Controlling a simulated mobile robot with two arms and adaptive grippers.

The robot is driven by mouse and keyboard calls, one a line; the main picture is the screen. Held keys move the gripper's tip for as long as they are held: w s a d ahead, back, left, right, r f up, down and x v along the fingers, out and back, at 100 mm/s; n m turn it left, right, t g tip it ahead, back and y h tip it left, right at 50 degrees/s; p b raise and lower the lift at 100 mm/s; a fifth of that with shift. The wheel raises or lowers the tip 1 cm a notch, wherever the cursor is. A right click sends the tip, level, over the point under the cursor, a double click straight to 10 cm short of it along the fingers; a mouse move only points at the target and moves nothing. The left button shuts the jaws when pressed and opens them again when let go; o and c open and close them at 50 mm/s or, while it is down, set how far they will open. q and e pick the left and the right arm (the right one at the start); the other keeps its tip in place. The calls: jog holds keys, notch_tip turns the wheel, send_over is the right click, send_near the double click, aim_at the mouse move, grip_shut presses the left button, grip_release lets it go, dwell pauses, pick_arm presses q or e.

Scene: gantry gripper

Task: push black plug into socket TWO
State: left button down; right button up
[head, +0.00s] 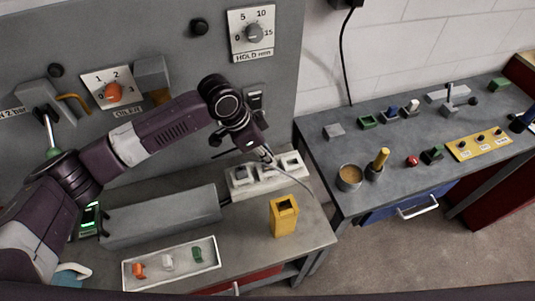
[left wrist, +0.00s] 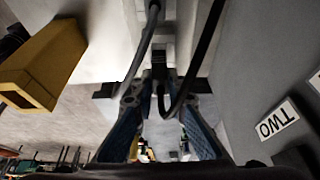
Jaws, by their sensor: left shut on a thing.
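My left gripper (head: 262,155) is low over the white socket block (head: 240,187) on the near bench. In the left wrist view its two blue-padded fingers (left wrist: 160,88) are shut on the black plug (left wrist: 159,66), whose dark cable (left wrist: 183,85) loops down between them. The plug points toward the pale socket block, and I cannot tell if it touches or enters a socket. In the head view the plug is hidden by the gripper. My right gripper is not in view.
A yellow open-topped box (head: 284,217) stands in front of the socket block. A grey cable (head: 291,174) runs past the block. A tray (head: 134,271) with small coloured parts lies at the front. A grey long housing (head: 160,218) lies left of the block.

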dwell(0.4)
pick_arm(q)
jog(key=shift+p, duration=0.45)
jog(key=shift+p, duration=0.35)
jog(key=shift+f+b, duration=0.4)
jog(key=shift+f, duration=1.05)
dwell(0.3)
jog(key=c, duration=1.8)
grip_release()
jog(key=shift+c, duration=0.2)
jog(key=shift+r, duration=0.2)
jog(key=v, duration=1.1)
jog(key=shift+r, duration=0.3)
